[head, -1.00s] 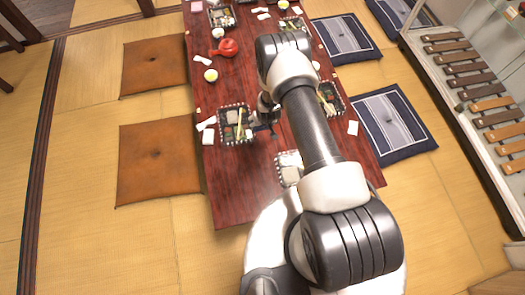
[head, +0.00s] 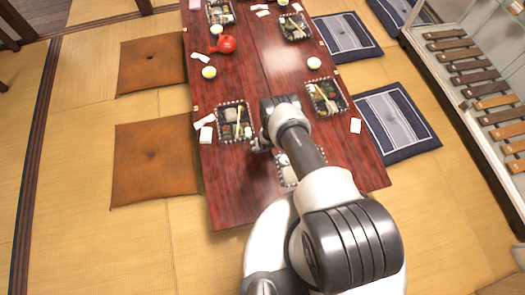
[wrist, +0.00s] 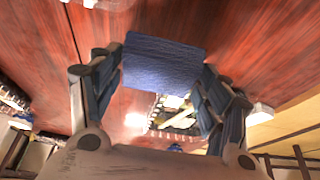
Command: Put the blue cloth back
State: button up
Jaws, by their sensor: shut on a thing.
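The blue cloth (wrist: 162,63) shows in the wrist view as a folded, flat dark-blue piece between the fingers of my gripper (wrist: 160,72). My gripper is shut on it. In the head view my gripper (head: 258,144) is over the near half of the red wooden table (head: 232,190), just right of the near-left lunch tray. I cannot make out the cloth in the head view, where my arm and gripper are in front. The height of the cloth above the table is hard to tell.
Lunch trays stand near left (head: 219,107), right (head: 341,96) and at the near end (head: 283,180), partly behind my arm. A red teapot (head: 227,44) and cups are farther off. White napkins (head: 206,134) lie by the left edge. The table's near left corner is bare.

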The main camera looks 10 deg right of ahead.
jog(key=shift+f+b, duration=1.05)
jog(key=shift+f, duration=1.25)
jog(key=shift+f, duration=0.1)
jog(key=shift+f, duration=0.1)
jog(key=o, duration=1.1)
